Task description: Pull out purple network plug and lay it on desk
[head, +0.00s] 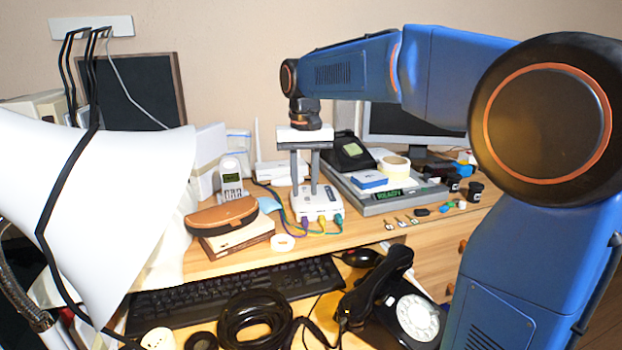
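A small white network box (318,204) stands on the desk (345,238), with coloured plugs along its front edge. The purple plug (304,222) is at the left of this row, with a yellow plug (322,219) and a green plug (339,219) to its right. Cables run from the plugs over the desk. My gripper (305,190) points down over the back part of the white box, above and behind the purple plug. Its two grey fingers are apart, with nothing seen between them. Whether the fingertips touch the box cannot be told.
A brown case on a box (228,228) and a cordless phone (231,178) stand to the left. A grey device (385,200) carrying tape and a blue box is at right. A white roll (282,243) lies in front. Bare desk shows front right of the network box.

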